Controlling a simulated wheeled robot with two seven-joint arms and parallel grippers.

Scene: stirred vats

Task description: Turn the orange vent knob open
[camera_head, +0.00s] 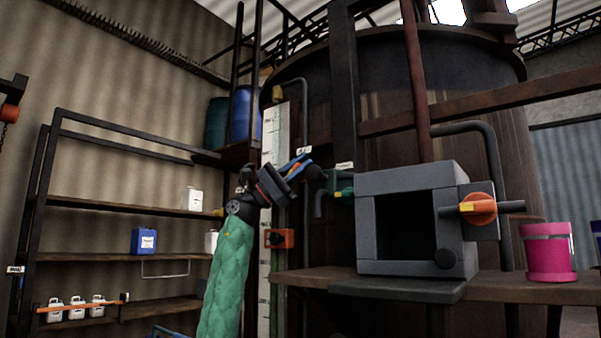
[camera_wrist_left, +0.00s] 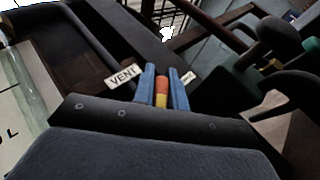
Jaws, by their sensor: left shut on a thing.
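The orange vent knob (camera_wrist_left: 162,92), with a yellow part, sits between the two blue fingers of my left gripper (camera_wrist_left: 163,80) in the left wrist view. The gripper is shut on it. A white VENT label (camera_wrist_left: 123,76) is just left of the fingers. In the head view my left gripper (camera_head: 299,165) reaches up to the pipework in front of the big dark vat (camera_head: 440,80), and its fingers mostly hide the knob. The small label (camera_head: 304,150) shows right above them. My right gripper is in neither view.
A grey box (camera_head: 370,182) with another orange knob (camera_head: 479,209) stands on a bench (camera_head: 520,288) at right, beside a pink pot (camera_head: 547,252). A green-handled valve (camera_head: 342,192) is close right of my gripper. Shelves (camera_head: 130,205) with containers stand left.

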